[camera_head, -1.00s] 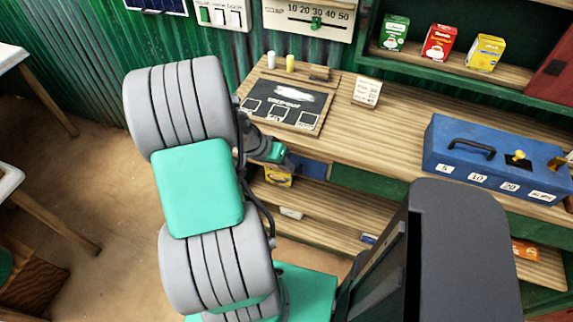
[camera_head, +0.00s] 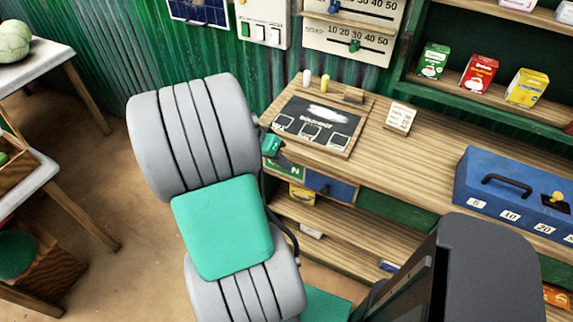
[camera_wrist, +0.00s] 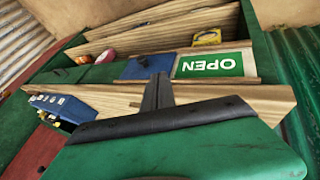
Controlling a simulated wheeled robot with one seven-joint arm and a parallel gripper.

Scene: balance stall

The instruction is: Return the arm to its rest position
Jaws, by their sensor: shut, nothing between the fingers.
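My arm (camera_head: 222,228) stands folded, large in the left-middle of the head view. Its end, with a teal part, shows beyond the upper grey link, over the front of the counter (camera_head: 400,160). In the wrist view my gripper (camera_wrist: 160,80) appears as two dark fingers pressed together with nothing between them. The fingers look apart from the sign, though the exact distance cannot be told. The fingertips cannot be made out clearly in the head view.
A chalkboard tray (camera_head: 350,125), a price card (camera_head: 399,117) and a blue cash box (camera_head: 508,196) stand on the counter. Tea boxes (camera_head: 480,74) stand on the shelf behind. White tables (camera_head: 58,62) are at the left. Bare floor (camera_head: 110,190) lies between them and the counter.

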